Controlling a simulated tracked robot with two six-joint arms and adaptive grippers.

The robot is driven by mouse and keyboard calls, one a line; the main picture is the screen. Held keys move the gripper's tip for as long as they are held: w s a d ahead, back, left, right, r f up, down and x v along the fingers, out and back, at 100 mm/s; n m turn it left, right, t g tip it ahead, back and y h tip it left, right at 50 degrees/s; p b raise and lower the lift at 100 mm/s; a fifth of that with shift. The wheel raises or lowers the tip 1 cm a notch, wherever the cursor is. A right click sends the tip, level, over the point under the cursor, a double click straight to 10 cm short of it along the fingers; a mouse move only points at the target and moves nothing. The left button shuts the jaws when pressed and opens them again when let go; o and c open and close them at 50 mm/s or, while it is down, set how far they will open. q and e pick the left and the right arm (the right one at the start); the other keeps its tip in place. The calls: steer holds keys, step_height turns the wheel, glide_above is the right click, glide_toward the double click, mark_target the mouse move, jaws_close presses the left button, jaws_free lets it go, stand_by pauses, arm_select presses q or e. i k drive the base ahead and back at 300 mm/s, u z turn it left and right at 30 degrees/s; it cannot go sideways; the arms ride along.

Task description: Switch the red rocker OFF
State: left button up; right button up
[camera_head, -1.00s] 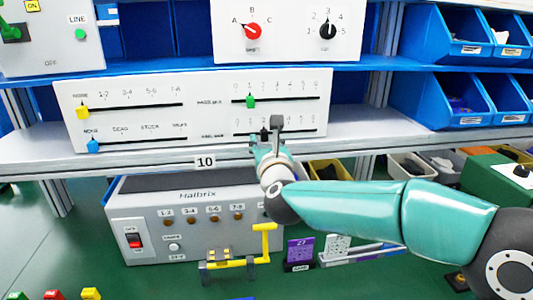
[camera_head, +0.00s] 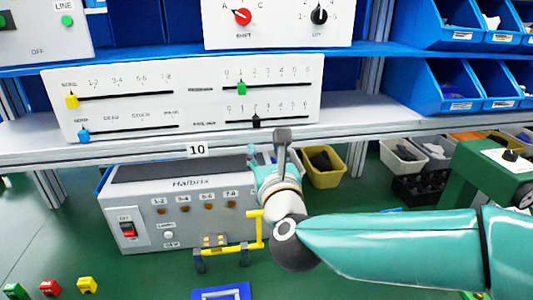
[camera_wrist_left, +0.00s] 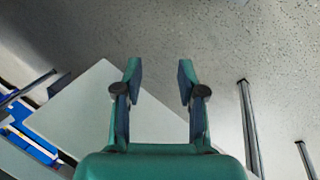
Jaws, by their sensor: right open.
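The red rocker (camera_head: 128,229) sits in a dark frame on a light plate at the left end of the front of the grey Halbrix box (camera_head: 180,235). Its small lettering is too blurred to read, and I cannot tell its position. My right gripper (camera_head: 283,140) is open, in front of the box's upper right corner and the shelf edge, well to the right of the rocker and touching nothing that I can see. My left gripper (camera_wrist_left: 160,75) shows only in the left wrist view, fingers apart and empty, over a pale surface.
A shelf (camera_head: 350,120) above the box carries a slider panel (camera_head: 180,105). Small coloured blocks (camera_head: 50,288) lie at the lower left. Floor in front of the rocker looks clear.

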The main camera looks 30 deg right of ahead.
mark_target(128, 230)
steer(key=k, duration=1)
